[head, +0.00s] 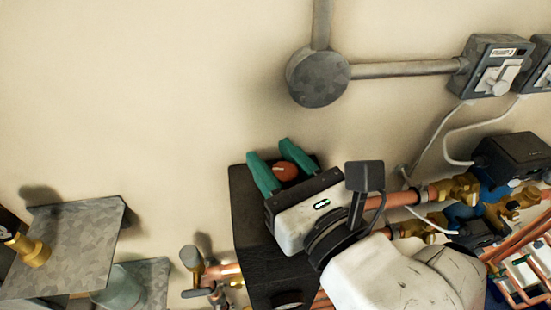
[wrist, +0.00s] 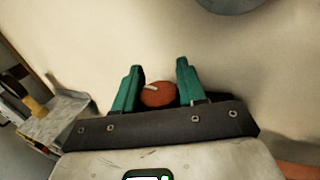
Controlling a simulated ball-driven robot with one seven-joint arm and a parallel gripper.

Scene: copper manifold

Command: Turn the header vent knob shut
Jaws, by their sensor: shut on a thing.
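The header vent knob (head: 285,171) is a round red-brown knob between the two green fingers of my gripper (head: 271,153). It also shows in the wrist view (wrist: 158,95), set back toward the base of the fingers, with a short pale mark on its upper left. My gripper (wrist: 160,67) is shut on the knob, with one finger on each side. The fingertips reach past it. What the knob is mounted on is hidden behind the gripper body.
A round grey junction box (head: 318,77) with conduit is on the wall above. Grey switch boxes (head: 493,66) are at upper right. Copper pipes and brass valves (head: 455,190) crowd the right. A metal shelf (head: 70,245) is at lower left. The wall at upper left is bare.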

